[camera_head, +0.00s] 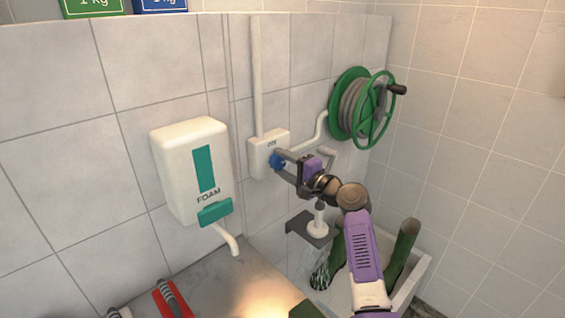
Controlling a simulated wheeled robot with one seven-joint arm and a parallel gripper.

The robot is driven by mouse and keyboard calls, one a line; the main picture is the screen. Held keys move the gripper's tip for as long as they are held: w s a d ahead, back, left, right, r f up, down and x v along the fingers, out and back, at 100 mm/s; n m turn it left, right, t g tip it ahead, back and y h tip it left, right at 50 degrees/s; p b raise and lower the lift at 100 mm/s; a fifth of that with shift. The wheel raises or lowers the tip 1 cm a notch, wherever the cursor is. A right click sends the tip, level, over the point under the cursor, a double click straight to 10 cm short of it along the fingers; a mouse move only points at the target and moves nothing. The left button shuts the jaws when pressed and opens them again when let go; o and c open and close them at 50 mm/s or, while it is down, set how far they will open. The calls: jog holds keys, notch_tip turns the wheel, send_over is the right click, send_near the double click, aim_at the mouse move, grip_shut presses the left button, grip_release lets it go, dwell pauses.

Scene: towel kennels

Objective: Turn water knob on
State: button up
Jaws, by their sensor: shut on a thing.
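The water knob (276,160) is a small blue knob on a white wall box (263,150) with dark lettering too small to read surely. The box is fixed to the grey tiled wall in the middle of the head view. My gripper (281,163) reaches in from the right and is shut on the blue knob. Its fingers cover part of the knob, so the knob's exact angle is hidden. Pale streaks like running water (321,274) show below, at the white basin.
A foam dispenser (188,170) hangs left of the box. A green hose reel (362,107) with a crank is on the wall at upper right. A white basin (411,283) with green boots (401,249) stands below my arm. A dark shelf (310,229) holds a white object.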

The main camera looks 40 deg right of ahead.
jog(key=shift+f, duration=0.1)
jog(key=o, duration=1.3)
jog(key=shift+o, duration=0.2)
jog(key=s+b, duration=0.1)
jog(key=s, duration=0.7)
jog(key=shift+d+b, duration=0.15)
jog(key=shift+b, duration=0.2)
jog(key=shift+w, duration=0.1)
